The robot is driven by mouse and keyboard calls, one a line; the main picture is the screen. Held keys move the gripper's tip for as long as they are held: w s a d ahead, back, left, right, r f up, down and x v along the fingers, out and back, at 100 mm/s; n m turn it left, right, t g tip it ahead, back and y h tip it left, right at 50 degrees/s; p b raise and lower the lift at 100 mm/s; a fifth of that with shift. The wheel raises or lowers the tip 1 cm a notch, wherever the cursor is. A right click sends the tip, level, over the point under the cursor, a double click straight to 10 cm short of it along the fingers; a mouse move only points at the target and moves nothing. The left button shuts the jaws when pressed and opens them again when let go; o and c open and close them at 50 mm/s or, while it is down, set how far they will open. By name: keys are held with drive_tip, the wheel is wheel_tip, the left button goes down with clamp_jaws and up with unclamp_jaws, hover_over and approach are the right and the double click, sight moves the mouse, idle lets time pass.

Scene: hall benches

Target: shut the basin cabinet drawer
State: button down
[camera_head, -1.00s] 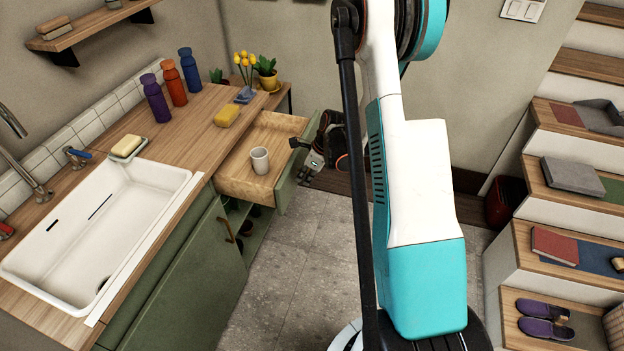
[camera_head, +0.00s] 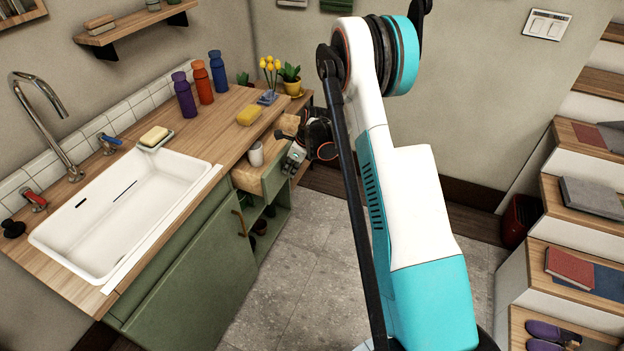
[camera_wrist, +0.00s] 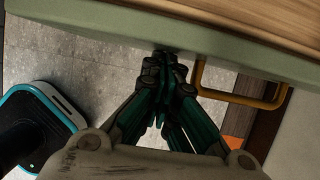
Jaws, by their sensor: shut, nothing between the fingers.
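The basin cabinet drawer (camera_head: 273,181) is partly open, with wooden sides and a green front. A white cup (camera_head: 256,155) stands inside it. In the wrist view, the green drawer front (camera_wrist: 105,18) runs across the top, with its brass handle (camera_wrist: 240,99) to the right of the fingers. My gripper (camera_head: 282,135) is at the outer side of the drawer front. Its fingers (camera_wrist: 163,58) are shut and empty, with the tips at or very near the front's edge; exact contact is hard to tell. The green cabinet (camera_head: 185,270) stands below the worktop.
A side table with potted plants stands behind the drawer. Steps (camera_head: 570,225) rise at the right. Grey floor (camera_head: 300,270) is clear beside the cabinet.

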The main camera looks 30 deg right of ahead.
hover_over(260, 173)
drive_tip(key=shift+s+d, duration=0.1)
drive_tip(key=shift+s, duration=0.05)
idle(0.4)
